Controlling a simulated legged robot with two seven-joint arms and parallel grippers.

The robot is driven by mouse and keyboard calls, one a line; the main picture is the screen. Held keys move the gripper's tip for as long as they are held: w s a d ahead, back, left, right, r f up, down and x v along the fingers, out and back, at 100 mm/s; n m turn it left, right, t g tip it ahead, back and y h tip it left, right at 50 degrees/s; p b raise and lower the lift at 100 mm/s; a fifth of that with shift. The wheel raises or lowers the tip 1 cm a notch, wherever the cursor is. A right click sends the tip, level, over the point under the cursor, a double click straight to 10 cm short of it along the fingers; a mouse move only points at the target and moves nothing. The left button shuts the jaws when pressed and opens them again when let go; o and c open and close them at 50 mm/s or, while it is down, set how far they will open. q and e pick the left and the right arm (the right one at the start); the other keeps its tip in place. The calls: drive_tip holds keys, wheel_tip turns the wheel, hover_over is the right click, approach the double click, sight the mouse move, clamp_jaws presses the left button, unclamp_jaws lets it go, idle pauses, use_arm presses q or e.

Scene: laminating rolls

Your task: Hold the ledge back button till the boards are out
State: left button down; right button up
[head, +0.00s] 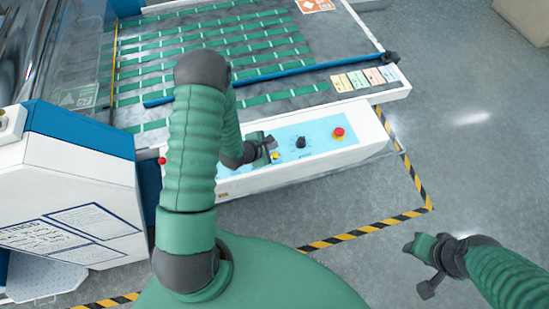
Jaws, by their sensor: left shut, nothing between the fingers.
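The light blue control panel (318,138) sits on the white front edge of the machine. It carries a black knob (301,142), a red mushroom button (339,133) on a yellow base and a small yellow button (275,156). My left gripper (270,145) is shut and empty, with its tips at the panel close to the yellow button. I cannot tell whether they press anything, and the gripper hides part of the panel. My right gripper (424,268) is open and empty above the floor at the lower right. No button labels are readable.
The machine's grey table (300,52) has rows of green strips and a blue bar (270,80) across it. Coloured labels (365,79) lie near its right corner. A white and blue housing (80,165) stands left. Yellow-black floor tape (405,216) borders clear floor.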

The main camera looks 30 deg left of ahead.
sight(273, 156)
use_arm(q)
wheel_tip(273, 156, down, 3)
drive_tip(key=shift+b, duration=0.6)
drive_tip(key=shift+f, duration=0.2)
drive_tip(key=shift+d+r, duration=0.15)
drive_tip(key=shift+d, duration=0.15)
use_arm(e)
drive_tip(key=f, duration=0.2)
drive_tip(key=shift+d+f, duration=0.3)
drive_tip(key=shift+d, duration=0.1)
use_arm(q)
drive_tip(key=shift+a, duration=0.25)
use_arm(e)
drive_tip(key=shift+a, duration=0.3)
use_arm(q)
drive_tip(key=shift+d, duration=0.15)
use_arm(e)
drive_tip(key=shift+d, duration=0.2)
drive_tip(key=shift+a, duration=0.1)
use_arm(q)
drive_tip(key=shift+f, duration=0.4)
use_arm(e)
drive_tip(key=shift+f, duration=0.15)
